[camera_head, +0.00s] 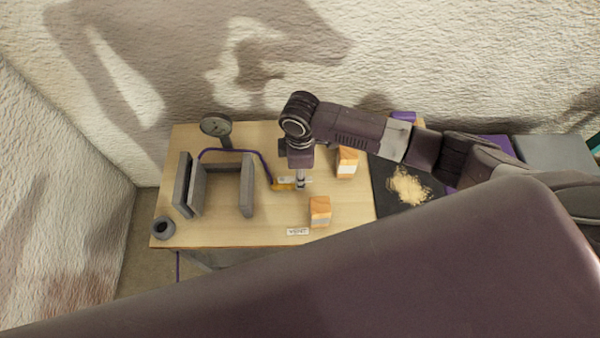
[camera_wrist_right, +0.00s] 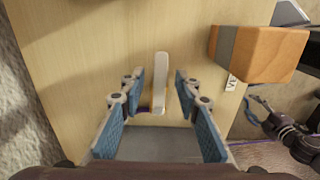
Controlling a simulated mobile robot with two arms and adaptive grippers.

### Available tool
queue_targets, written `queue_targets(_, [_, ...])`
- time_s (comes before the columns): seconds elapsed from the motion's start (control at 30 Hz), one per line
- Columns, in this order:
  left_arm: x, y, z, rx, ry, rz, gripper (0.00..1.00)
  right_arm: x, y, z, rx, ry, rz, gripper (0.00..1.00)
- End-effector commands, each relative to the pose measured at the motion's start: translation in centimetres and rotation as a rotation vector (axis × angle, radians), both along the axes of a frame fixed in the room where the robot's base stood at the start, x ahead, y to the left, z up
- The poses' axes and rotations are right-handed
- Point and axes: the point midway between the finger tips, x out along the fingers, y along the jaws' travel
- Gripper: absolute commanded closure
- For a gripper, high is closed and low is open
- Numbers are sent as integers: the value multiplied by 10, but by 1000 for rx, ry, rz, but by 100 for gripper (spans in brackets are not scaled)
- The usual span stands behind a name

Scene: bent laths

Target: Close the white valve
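The white valve handle (camera_wrist_right: 160,82) is a pale bar in the right wrist view, standing lengthwise between the fingers of my right gripper (camera_wrist_right: 158,92). The fingers are open, with a gap on each side of the bar. In the head view my right gripper (camera_head: 300,185) points down at the table beside an orange fitting (camera_head: 283,184) at the end of a purple hose; the handle is mostly hidden there. My left gripper (camera_wrist_right: 256,110) shows small at the right of the right wrist view, its fingers apart and empty, away from the valve.
Banded orange blocks stand right of the valve, one behind (camera_head: 347,168) and one in front (camera_head: 320,212). Grey boards (camera_head: 247,185), a gauge (camera_head: 216,125) and a grey ring (camera_head: 163,228) are at left. Shavings (camera_head: 409,187) lie on a dark surface at right.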

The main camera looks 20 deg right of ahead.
Motion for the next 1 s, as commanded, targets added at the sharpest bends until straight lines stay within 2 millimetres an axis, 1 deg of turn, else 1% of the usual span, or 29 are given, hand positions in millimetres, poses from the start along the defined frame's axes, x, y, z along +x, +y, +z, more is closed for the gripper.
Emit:
queue_targets(0.03, [-1,0,0,0,1,0,47,0,0,0,0,0,0,76])
queue_targets(0.2, [-5,1,-1,1,7,-1,47,0,0,0,0,0,0,95])
queue_targets(0.27, [-7,1,-1,1,10,-1,47,0,0,0,0,0,0,100])
queue_targets(0.4, [-11,1,-1,2,16,-1,47,0,0,0,1,0,0,100])
queue_targets(0.6, [-12,1,-1,2,17,-1,47,0,0,1,1,0,-1,100])
queue_targets(0.73, [-12,1,3,2,17,-1,47,0,0,2,1,0,-13,100])
queue_targets(0.87, [-12,1,12,2,17,-1,47,-2,2,4,2,0,-51,100])
queue_targets(1.0, [-12,1,29,3,17,-1,47,-6,3,7,2,2,-128,100])
